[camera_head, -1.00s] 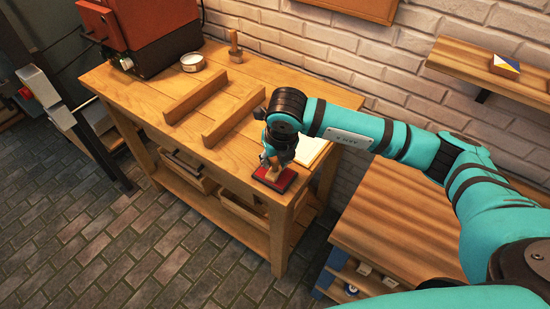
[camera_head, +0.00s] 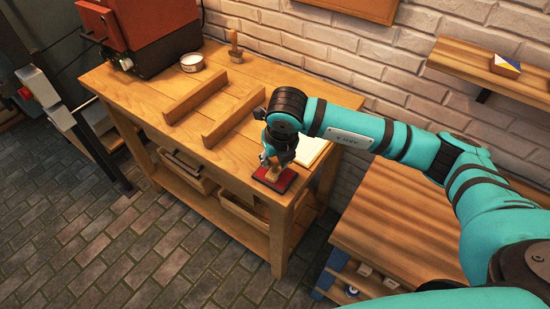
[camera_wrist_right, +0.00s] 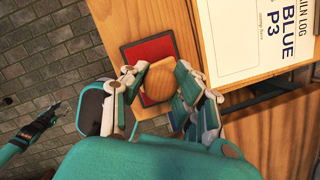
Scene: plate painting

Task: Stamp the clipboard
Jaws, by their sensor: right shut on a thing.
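My right gripper (camera_head: 278,161) is shut on a wooden stamp (camera_head: 272,174), above the red ink pad (camera_head: 287,184) at the table's front right corner. The stamp's round wooden top (camera_wrist_right: 158,82) shows between the fingers in the right wrist view. Its underside is hidden, so I cannot tell whether it touches the pad. The clipboard (camera_wrist_right: 245,45) lies beside the pad with a white sheet reading "BLUE P3"; in the head view it is partly hidden behind my arm. My left gripper (camera_wrist_right: 57,110) seems to show at the left of the right wrist view, too small to judge.
Two wooden rails (camera_head: 196,97) lie on the wooden table (camera_head: 140,95). A round white tin (camera_head: 192,62) and another wooden-handled tool (camera_head: 235,47) stand at the back. A red machine (camera_head: 150,25) stands at the back left. A lower wooden bench (camera_head: 400,220) is at the right.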

